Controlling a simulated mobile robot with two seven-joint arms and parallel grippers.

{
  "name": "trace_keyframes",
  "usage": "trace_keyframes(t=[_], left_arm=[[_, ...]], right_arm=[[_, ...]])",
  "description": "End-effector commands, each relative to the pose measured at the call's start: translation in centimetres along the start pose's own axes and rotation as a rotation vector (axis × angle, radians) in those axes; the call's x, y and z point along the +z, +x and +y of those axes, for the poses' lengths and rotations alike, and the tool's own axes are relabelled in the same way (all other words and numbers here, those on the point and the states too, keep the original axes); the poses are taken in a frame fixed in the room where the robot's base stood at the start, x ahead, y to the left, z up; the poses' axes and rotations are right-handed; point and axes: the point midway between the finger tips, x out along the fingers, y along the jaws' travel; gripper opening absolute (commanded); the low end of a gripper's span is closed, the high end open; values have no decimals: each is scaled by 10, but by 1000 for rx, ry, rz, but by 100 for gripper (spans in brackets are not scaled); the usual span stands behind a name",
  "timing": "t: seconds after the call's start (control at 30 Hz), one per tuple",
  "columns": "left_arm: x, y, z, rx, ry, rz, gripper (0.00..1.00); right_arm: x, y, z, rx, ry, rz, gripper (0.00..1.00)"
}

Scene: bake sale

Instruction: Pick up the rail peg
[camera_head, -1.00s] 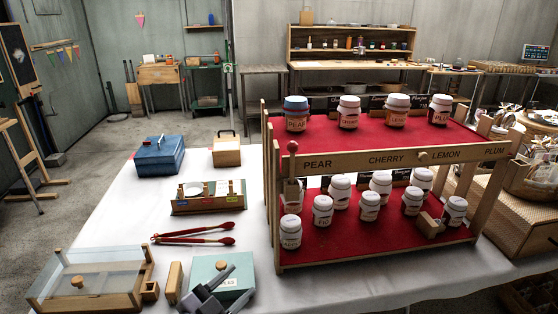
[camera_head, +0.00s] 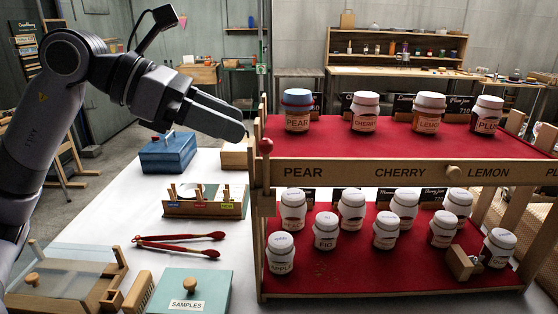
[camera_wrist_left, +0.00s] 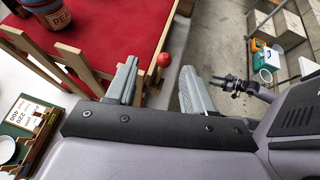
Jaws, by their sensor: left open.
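A peg with a round red head (camera_head: 266,146) stands at the front left corner of the two-tier wooden shelf, by the left end of the labelled rail (camera_head: 345,172). In the left wrist view its red head (camera_wrist_left: 164,60) shows beyond and between the fingertips. A round wooden knob (camera_head: 453,172) also sits on the rail, between CHERRY and LEMON. My left gripper (camera_head: 242,125) is open and empty, just left of and slightly above the red head, apart from it. Its two fingers show in the left wrist view (camera_wrist_left: 160,77). My right gripper is out of view.
Jars such as the blue-lidded PEAR jar (camera_head: 297,110) stand on both red tiers. A blue box (camera_head: 163,152), a wooden rack (camera_head: 205,208), red tongs (camera_head: 180,240) and a SAMPLES box (camera_head: 191,288) lie left of the shelf. White tablecloth between them is bare.

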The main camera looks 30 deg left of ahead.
Motion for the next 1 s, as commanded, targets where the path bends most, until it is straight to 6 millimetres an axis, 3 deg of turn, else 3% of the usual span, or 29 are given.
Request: trace_keyframes(t=[0.27,0.53,0.87,0.9,1.0], left_arm=[[0,24,-2,5,5,6,52],[-2,60,-5,4,4,4,52],[-3,68,-5,6,4,4,52],[-3,68,-5,6,4,4,46],[-3,68,-5,6,4,4,13]], right_arm=[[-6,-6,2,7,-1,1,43],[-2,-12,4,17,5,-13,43],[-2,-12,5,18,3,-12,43],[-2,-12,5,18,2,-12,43],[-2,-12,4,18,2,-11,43]])
